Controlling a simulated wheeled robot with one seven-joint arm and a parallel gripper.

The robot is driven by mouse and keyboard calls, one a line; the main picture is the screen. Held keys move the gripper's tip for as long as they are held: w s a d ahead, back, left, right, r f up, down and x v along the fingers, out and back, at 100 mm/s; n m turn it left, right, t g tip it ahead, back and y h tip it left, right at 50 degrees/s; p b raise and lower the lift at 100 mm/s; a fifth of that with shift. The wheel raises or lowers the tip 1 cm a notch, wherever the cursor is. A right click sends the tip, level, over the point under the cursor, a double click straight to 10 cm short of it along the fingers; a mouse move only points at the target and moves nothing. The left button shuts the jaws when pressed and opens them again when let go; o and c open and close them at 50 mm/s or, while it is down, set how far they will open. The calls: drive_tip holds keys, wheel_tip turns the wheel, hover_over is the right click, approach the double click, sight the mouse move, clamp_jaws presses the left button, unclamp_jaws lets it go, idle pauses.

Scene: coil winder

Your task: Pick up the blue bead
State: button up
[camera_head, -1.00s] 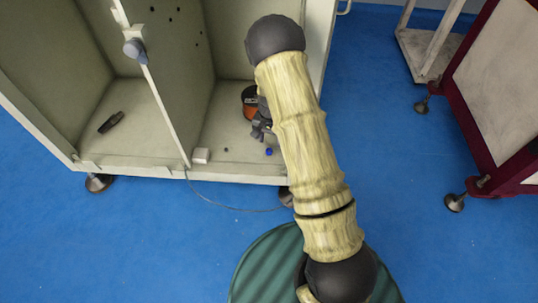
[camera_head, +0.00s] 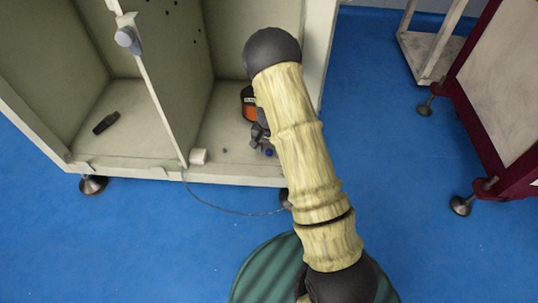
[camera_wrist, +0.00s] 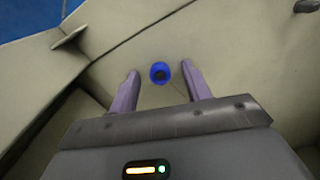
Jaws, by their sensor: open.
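The blue bead (camera_wrist: 159,72), a small ring with a dark hole, lies on the pale cabinet floor in the wrist view. It sits between and slightly beyond the two fingertips of my gripper (camera_wrist: 160,75), which is open and empty. The fingers stand on either side of it, and I see bare floor between each finger and the bead. In the head view the bead (camera_head: 269,153) is a small blue spot close to my gripper (camera_head: 260,135), near the front edge of the right compartment. My arm hides part of that compartment.
An orange and black round object (camera_head: 248,104) stands behind my gripper. A white block (camera_head: 198,156) lies by the divider (camera_head: 160,90), with a small dark bit (camera_head: 225,150) nearby. A black object (camera_head: 106,122) lies in the left compartment. A cable hangs from the cabinet front.

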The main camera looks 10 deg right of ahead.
drive_tip(key=shift+r, duration=0.1)
idle(0.3)
drive_tip(key=c, duration=1)
drive_tip(key=shift+c, duration=0.2)
drive_tip(key=shift+r+p, duration=0.5)
drive_tip(key=shift+p, duration=0.05)
wheel_tip(320, 180, up, 3)
drive_tip(key=shift+f+p, duration=0.1)
drive_tip(key=shift+p, duration=1.1)
drive_tip(key=s+a+p, duration=0.2)
drive_tip(key=s+p, duration=0.1)
drive_tip(key=s, duration=0.5)
drive_tip(key=s+a+p, duration=0.2)
drive_tip(key=s+a, duration=0.1)
drive_tip(key=s, duration=0.6)
drive_tip(key=shift+a+f+p, duration=0.15)
drive_tip(key=shift+a+p, duration=0.15)
drive_tip(key=shift+p, duration=0.1)
